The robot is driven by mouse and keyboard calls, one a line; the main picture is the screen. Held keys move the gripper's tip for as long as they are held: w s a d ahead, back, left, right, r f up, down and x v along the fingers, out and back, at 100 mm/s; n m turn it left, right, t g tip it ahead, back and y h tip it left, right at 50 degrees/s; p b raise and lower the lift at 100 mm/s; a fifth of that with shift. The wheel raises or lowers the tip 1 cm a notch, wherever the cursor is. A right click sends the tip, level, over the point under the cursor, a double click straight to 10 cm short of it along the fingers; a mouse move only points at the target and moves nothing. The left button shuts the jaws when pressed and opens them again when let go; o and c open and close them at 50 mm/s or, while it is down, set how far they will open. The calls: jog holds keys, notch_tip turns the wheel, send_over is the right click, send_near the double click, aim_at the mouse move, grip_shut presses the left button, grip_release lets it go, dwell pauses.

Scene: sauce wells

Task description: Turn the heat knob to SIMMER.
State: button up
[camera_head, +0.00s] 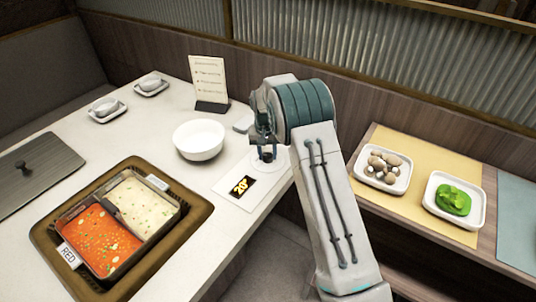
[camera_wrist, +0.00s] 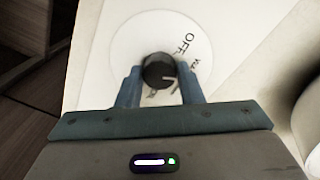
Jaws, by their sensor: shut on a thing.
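In the wrist view the pointer line faces right. My gripper (camera_wrist: 158,78) is shut on the knob, one blue finger at each side. In the head view my gripper (camera_head: 264,148) reaches down onto the dial at the table's right edge, and the knob is mostly hidden there. A black display (camera_head: 242,187) beside the dial shows yellow digits, seemingly "20" with a degree sign. I cannot read the SIMMER mark.
A two-part pot (camera_head: 121,221) with red and pale broth sits in a brown frame at front left. A white bowl (camera_head: 198,140) and a menu stand (camera_head: 212,106) are close to my gripper. Plates of mushrooms (camera_head: 384,183) and greens (camera_head: 453,215) are on the right.

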aim_at(266, 154)
jog(key=m, duration=0.4)
jog(key=shift+m, duration=2.6)
jog(key=o, duration=1)
jog(key=shift+c, duration=0.2)
notch_tip(266, 154, up, 14)
jog(key=shift+w+a, duration=0.2)
jog(key=shift+w, duration=0.05)
